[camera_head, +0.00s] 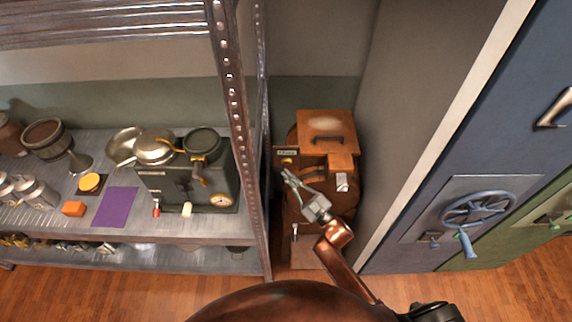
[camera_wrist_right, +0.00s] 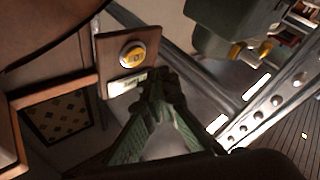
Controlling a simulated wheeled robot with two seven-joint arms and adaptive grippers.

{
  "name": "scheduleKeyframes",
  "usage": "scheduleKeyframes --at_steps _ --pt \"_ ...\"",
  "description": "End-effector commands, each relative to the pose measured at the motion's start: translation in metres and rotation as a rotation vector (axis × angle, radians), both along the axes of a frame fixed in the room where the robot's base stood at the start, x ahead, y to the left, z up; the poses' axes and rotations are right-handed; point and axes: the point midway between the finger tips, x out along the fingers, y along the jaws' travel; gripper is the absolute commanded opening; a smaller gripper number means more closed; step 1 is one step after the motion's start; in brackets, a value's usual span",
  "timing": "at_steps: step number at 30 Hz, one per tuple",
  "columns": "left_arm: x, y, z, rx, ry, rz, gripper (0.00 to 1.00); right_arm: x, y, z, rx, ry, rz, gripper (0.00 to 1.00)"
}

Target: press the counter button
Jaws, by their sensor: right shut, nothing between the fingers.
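The counter button is a round yellow button (camera_wrist_right: 132,54) on a brown plate in the right wrist view, with a small light label (camera_wrist_right: 127,83) below it. In the head view the button (camera_head: 287,160) is a tiny yellow spot at the upper left of a brown wooden machine (camera_head: 325,150). My right gripper (camera_head: 286,173) is shut and empty, its tips just below the button in the head view. In the right wrist view the closed fingertips (camera_wrist_right: 160,85) are to the lower right of the button; I see no contact. My left gripper is not in view.
A metal shelf (camera_head: 60,215) stands left of the machine, with its perforated post (camera_head: 240,130) close to my right gripper. It holds a dark green stove-like box (camera_head: 180,190), pans, a purple mat (camera_head: 115,207) and mugs. A grey wall and a blue safe door (camera_head: 480,150) stand to the right.

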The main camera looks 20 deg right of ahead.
Motion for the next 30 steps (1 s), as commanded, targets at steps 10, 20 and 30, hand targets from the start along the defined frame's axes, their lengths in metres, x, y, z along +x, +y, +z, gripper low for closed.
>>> scheduleKeyframes --at_steps 10,20,30 --pt "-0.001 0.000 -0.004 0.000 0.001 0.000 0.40 0.016 -0.005 0.000 0.000 0.001 0.000 0.00" --pt "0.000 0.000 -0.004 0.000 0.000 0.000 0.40 0.016 -0.005 0.001 0.000 0.001 0.000 0.00" --pt "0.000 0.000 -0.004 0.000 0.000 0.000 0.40 0.016 -0.005 0.001 0.000 0.000 0.000 0.00"
